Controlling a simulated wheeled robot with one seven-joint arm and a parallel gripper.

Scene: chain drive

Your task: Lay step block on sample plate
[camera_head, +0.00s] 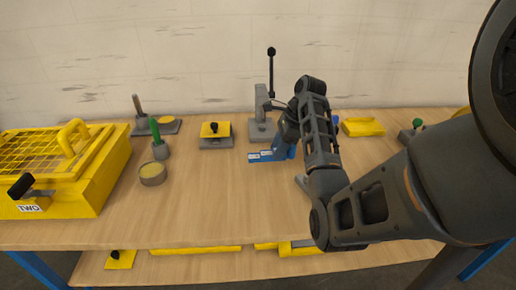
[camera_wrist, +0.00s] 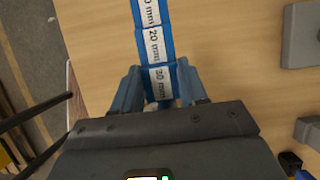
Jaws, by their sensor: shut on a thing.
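The step block (camera_head: 262,156) is blue with white labels. In the wrist view the step block (camera_wrist: 152,42) shows as a blue strip with "20 mm" labels, running away from between the fingers to the top edge. My gripper (camera_wrist: 162,85) is shut on its near end. In the head view my gripper (camera_head: 290,150) is partly hidden by my arm, and the block points left from it, over or on the table. I cannot tell the gap below it. I cannot tell for sure which piece is the sample plate; a grey plate with a yellow top and black knob (camera_head: 215,131) lies left of the block.
A grey stand with a black lever (camera_head: 262,126) is just behind the block. A yellow box with a grid lid (camera_head: 60,175) fills the left end. A round tin (camera_head: 152,174) and a green-handled piece (camera_head: 158,145) stand nearby. The front middle of the wooden table (camera_head: 220,210) is clear.

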